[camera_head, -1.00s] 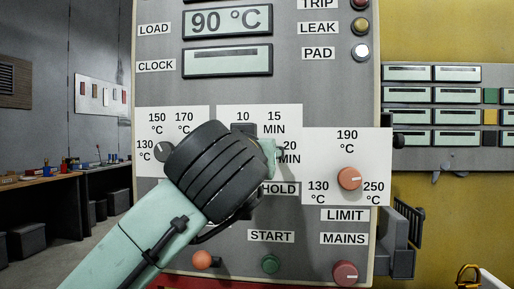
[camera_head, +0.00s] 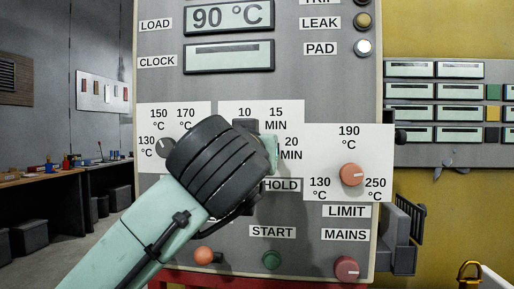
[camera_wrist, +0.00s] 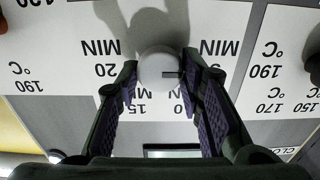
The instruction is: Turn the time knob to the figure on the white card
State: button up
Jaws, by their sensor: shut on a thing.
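The time knob (camera_wrist: 158,66) is a pale round knob with a dark pointer line, seen in the wrist view, which shows the panel upside down. Its pointer line lies toward the right of that picture, near a partly hidden MIN figure. My gripper (camera_wrist: 160,82) is shut on the time knob, one finger on each side. The white time scale plate (camera_head: 229,113) shows 10, 15 and 20 MIN in the head view, where my gripper hides the knob. In the wrist view, 20 is at left and 15 below the knob. I cannot make out a separate white card.
A temperature knob (camera_head: 164,148) is just left of my gripper, and an orange limit knob (camera_head: 351,174) is to its right. Below are an orange-red button (camera_head: 203,254), a green start button (camera_head: 271,260) and a red mains button (camera_head: 347,267). The load display (camera_head: 229,17) reads 90 °C.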

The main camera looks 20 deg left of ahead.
jog(key=m, duration=2.3)
jog(key=shift+d+f+m+b, duration=0.2)
jog(key=shift+f+m+b, duration=0.05)
jog(key=shift+m+b, duration=0.1)
dwell(0.4)
jog(key=o, duration=1.1)
